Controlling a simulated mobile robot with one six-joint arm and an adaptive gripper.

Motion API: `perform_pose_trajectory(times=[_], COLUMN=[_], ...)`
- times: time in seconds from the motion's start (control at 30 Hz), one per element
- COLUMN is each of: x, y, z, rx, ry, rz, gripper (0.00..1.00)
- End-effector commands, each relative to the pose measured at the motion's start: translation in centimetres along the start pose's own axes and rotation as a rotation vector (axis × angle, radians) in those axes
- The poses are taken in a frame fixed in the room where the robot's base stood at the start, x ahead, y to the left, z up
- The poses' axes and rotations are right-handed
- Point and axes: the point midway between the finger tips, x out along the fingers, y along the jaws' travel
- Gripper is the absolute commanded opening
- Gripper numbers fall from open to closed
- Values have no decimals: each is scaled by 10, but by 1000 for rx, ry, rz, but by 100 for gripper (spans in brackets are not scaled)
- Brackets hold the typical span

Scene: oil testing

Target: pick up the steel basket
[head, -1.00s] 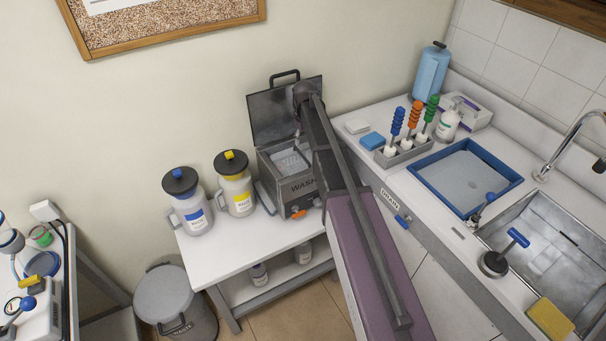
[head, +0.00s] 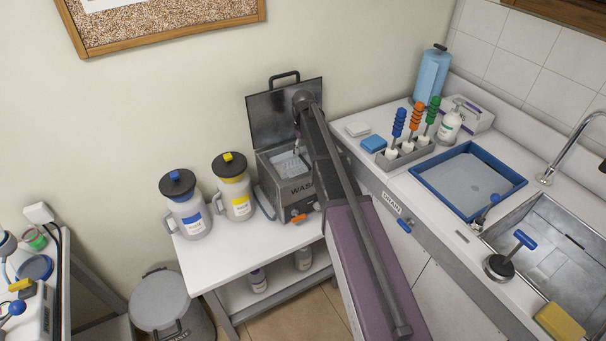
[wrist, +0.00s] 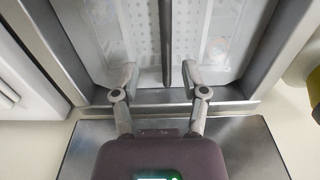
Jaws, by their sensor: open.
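The steel basket (wrist: 138,40) sits inside the open wash tank, with pale perforated metal showing in the wrist view. Its dark bar handle (wrist: 165,40) runs up the middle of that view. My gripper (wrist: 159,76) is open, with one finger on each side of the handle's near end. I cannot tell whether either finger touches it. In the head view the basket (head: 288,163) shows only partly, since my arm covers the tank's right side and most of the gripper.
The washer (head: 277,200) stands on a white table with its lid (head: 272,112) raised against the wall. A yellow-labelled jug (head: 236,190) and a blue-labelled jug (head: 188,210) stand left of it. The counter with a blue tray (head: 508,190) and sink lies right.

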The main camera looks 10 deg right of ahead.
Motion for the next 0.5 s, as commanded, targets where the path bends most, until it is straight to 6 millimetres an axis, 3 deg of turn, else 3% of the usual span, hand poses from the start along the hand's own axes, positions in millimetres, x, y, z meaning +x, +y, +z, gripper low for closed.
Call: perform_pose_trajectory(times=[0.5], x=[41], y=[-7], z=[-2], rx=[0], ry=[0], rz=[0], gripper=[57])
